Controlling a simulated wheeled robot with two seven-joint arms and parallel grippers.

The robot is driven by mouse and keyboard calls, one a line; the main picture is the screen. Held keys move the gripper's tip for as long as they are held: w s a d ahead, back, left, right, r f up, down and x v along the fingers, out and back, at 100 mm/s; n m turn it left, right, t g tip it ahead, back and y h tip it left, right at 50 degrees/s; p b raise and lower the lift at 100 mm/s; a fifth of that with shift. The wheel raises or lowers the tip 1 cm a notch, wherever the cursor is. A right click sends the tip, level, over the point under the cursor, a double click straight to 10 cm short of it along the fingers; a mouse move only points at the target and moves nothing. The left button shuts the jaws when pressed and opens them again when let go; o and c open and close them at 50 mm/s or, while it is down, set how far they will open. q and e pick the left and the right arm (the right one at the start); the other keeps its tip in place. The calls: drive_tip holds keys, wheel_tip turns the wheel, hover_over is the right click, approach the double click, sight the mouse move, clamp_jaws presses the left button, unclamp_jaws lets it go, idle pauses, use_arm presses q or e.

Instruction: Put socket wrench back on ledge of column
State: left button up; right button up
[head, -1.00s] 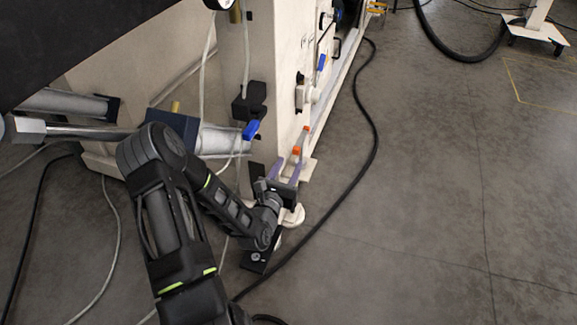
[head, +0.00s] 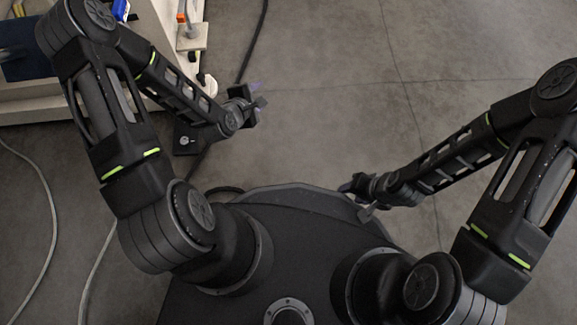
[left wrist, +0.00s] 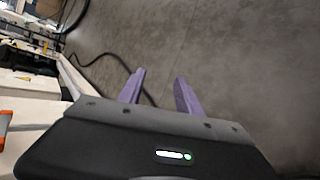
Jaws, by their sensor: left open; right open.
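My left gripper (head: 258,97) is open, apart from the machine column's base and to its right, over bare floor. In the left wrist view its two purple fingers (left wrist: 159,88) are spread with nothing between them. My right gripper (head: 362,198) is at the front edge of my base; it is open, and I see nothing held in it. The foot of the column (head: 190,42) shows at the upper left. A small upright orange-topped piece (head: 182,17) stands there; I cannot tell whether it is the socket wrench. The column's upper part and any ledge there are outside the head view.
A black cable (head: 255,45) runs along the floor beside the column. Pale hoses (head: 48,205) lie on the floor at the left. The open concrete floor (head: 330,90) ahead and to the right is clear.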

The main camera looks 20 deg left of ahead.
use_arm(q)
drive_tip(key=s+d+f+m+g+h, duration=0.1)
drive_tip(key=s+d+f+m+g, duration=0.2)
drive_tip(key=s+d+m, duration=0.4)
drive_tip(key=s+d+f+m+g+h, duration=0.1)
drive_tip(key=s+d+f+m+g, duration=0.3)
drive_tip(key=s+m, duration=0.8)
drive_tip(key=d+g, duration=0.2)
drive_tip(key=d, duration=0.1)
drive_tip(key=shift+s+d+f+m, duration=0.15)
drive_tip(key=shift+s+d+m, duration=0.05)
drive_tip(key=shift+s+m, duration=0.1)
drive_tip(key=shift+h, duration=0.3)
drive_tip(key=s+d+r+p, duration=0.1)
drive_tip(key=r+p, duration=1.8)
drive_tip(key=s+r+p, duration=0.2)
drive_tip(key=r+p, duration=1.6)
drive_tip(key=r, duration=0.1)
drive_tip(key=shift+s+d+g+p, duration=0.15)
drive_tip(key=shift+d+g+p, duration=0.25)
use_arm(e)
drive_tip(key=s+a+r, duration=0.1)
drive_tip(key=r, duration=1.8)
drive_tip(key=s+r, duration=0.2)
drive_tip(key=r, duration=1.7)
drive_tip(key=shift+s+a+n+g+y, duration=0.2)
drive_tip(key=shift+a+n+g+y, duration=0.1)
drive_tip(key=shift+a+g, duration=0.1)
